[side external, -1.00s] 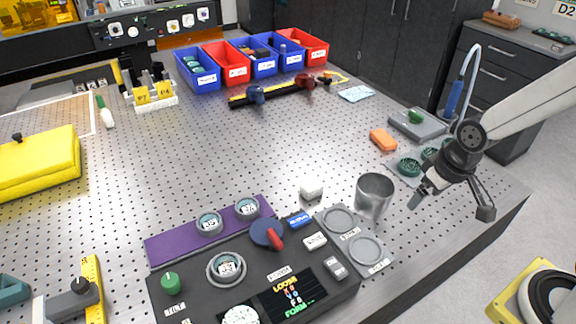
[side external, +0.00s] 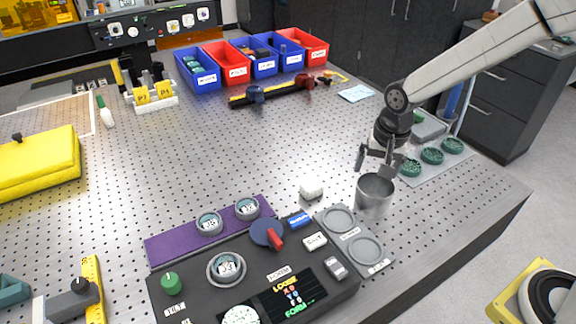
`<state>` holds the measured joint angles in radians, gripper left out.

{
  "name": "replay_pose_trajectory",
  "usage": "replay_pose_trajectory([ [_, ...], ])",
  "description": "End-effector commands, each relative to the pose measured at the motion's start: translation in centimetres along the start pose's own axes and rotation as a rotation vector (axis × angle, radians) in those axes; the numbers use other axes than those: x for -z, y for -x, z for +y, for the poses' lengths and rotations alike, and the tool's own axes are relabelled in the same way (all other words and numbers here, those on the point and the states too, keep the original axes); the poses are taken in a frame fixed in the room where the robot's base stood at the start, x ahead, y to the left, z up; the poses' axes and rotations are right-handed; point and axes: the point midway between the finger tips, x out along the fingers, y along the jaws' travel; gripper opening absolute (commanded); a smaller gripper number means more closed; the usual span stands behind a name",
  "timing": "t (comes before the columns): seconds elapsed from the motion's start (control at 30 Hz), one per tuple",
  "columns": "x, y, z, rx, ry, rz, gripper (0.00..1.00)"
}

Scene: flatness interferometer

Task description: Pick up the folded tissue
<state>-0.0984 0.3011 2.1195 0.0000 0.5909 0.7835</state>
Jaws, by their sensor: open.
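A flat, pale blue-white folded tissue (side external: 356,93) lies on the perforated metal table, right of the black rail and near the far edge. My gripper (side external: 374,170) is open, with nothing seen between its fingers. It hangs in the air, in the picture just above the metal cup (side external: 374,196), well nearer the camera than the tissue. The tissue is in full view and nothing touches it.
A white block (side external: 311,188) stands left of the cup. Green round pieces (side external: 432,156) sit on a pale mat to the right. Red and blue bins (side external: 226,64) line the back. A dark control panel (side external: 190,290) fills the front. The table's middle is clear.

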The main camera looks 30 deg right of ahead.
Motion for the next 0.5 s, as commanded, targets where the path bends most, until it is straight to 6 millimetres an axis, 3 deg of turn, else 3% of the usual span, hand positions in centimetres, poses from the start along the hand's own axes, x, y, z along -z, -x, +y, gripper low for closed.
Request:
replay_pose_trajectory([
  [0.5,2.8,-2.4,-9.1,-0.083,-0.627,-0.047,0.97],
])
